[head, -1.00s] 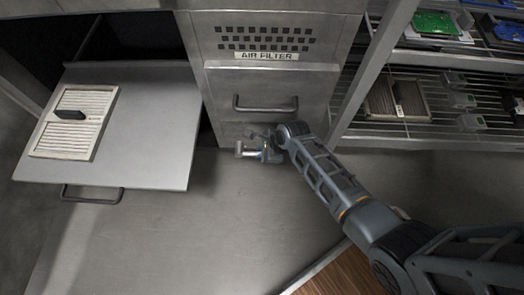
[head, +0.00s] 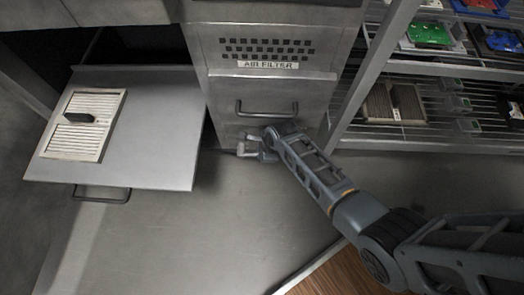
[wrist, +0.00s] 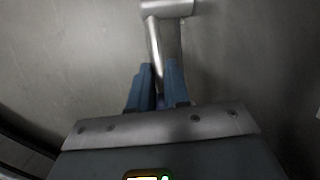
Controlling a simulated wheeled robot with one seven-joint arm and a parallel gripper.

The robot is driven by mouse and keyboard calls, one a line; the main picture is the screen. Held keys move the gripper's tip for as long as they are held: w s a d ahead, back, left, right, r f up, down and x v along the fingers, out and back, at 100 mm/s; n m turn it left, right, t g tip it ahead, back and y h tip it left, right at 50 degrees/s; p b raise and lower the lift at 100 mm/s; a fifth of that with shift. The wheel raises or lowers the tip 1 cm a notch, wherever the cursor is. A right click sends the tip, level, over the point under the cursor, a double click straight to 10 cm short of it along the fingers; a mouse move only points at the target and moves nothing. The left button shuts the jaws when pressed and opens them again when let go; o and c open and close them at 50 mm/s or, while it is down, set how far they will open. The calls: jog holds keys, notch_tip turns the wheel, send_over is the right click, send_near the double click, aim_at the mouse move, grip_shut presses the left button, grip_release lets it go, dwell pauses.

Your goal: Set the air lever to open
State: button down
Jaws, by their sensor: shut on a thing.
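The air lever is a bare metal piece with a thin arm and a wider cross end (wrist: 168,8), at the top middle of the wrist view. My gripper (wrist: 158,72) has its blue fingers close together on the lever's thin arm. In the head view my gripper (head: 258,150) is low at the front of the cabinet marked AIR FILTER (head: 268,65), below its bar handle. There the lever is small and partly hidden by my gripper, and its exact setting cannot be told.
A pulled-out drawer (head: 150,160) on the left carries a pale pleated filter (head: 85,135). A wire shelf rack (head: 440,135) on the right holds a darker filter (head: 395,103) and circuit boards. The grey surface below the cabinet is clear.

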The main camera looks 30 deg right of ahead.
jog(key=c, duration=1.1)
grip_release()
jog(key=shift+r, duration=0.1)
jog(key=shift+s+r+p, duration=0.1)
jog(key=shift+r+p, duration=0.15)
jog(key=shift+p, duration=0.1)
jog(key=s+d+p, duration=0.4)
jog(key=s, duration=0.7)
jog(key=shift+s+d+r+p, duration=0.15)
jog(key=shift+s+r+p, duration=0.1)
jog(key=shift+p, duration=0.05)
